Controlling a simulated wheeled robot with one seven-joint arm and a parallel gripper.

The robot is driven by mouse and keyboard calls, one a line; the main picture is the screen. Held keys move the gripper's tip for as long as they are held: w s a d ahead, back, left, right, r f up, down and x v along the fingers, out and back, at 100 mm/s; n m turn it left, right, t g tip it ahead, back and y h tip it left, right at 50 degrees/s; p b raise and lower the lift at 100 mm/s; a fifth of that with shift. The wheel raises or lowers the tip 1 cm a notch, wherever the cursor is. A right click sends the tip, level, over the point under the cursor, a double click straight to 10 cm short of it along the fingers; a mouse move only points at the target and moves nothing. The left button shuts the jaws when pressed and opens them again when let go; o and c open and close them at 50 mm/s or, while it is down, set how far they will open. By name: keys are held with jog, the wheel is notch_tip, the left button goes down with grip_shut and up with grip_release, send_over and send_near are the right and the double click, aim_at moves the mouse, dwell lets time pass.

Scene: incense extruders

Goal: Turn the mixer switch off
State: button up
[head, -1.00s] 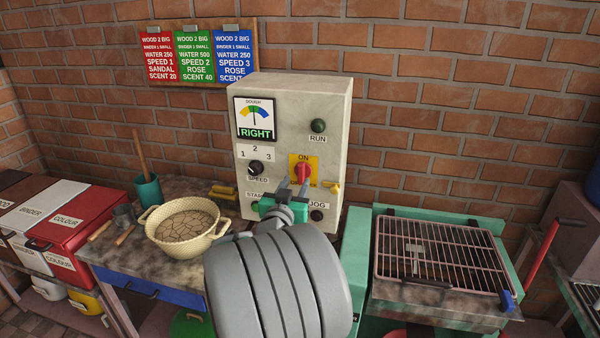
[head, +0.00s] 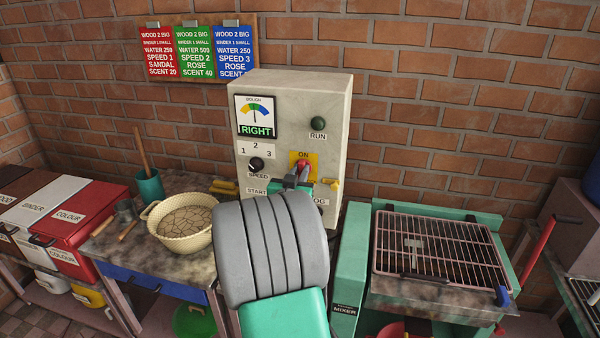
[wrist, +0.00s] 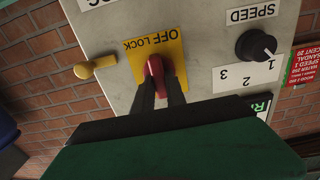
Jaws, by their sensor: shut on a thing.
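The mixer's control box (head: 291,110) stands against the brick wall. The red switch (head: 302,165) sits on a yellow plate on its lower front, under the word ON. In the wrist view the picture is upside down, and the red switch (wrist: 155,70) shows on the yellow plate (wrist: 141,60), with OFF LOCK readable. My gripper (head: 297,174) is at the switch, and its two dark fingers (wrist: 160,92) are shut on the red handle from either side. The fingers and gripper body hide the plate's lower part in the head view. The handle's exact angle is hard to tell.
A yellow peg (wrist: 96,67) sticks out beside the plate. The black speed knob (head: 256,165) and green RUN lamp (head: 318,125) are on the same face.

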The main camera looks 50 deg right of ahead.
grip_shut()
jog(key=n+b, duration=0.2)
jog(key=n, duration=0.2)
jog(key=shift+w+n, duration=0.1)
jog(key=shift+n, duration=0.2)
jog(key=n, duration=0.4)
jog(key=shift+w+a+f+b, duration=0.1)
jog(key=shift+b, duration=0.2)
jog(key=shift+w+f+n+p, duration=0.1)
jog(key=shift+n+p, duration=0.4)
jog(key=shift+n, duration=1.85)
jog(key=shift+f+n+p, duration=0.1)
jog(key=shift+n+p, duration=0.35)
jog(key=shift+n, duration=1.9)
jog(key=o, duration=0.8)
grip_release()
jog(key=shift+c, duration=0.2)
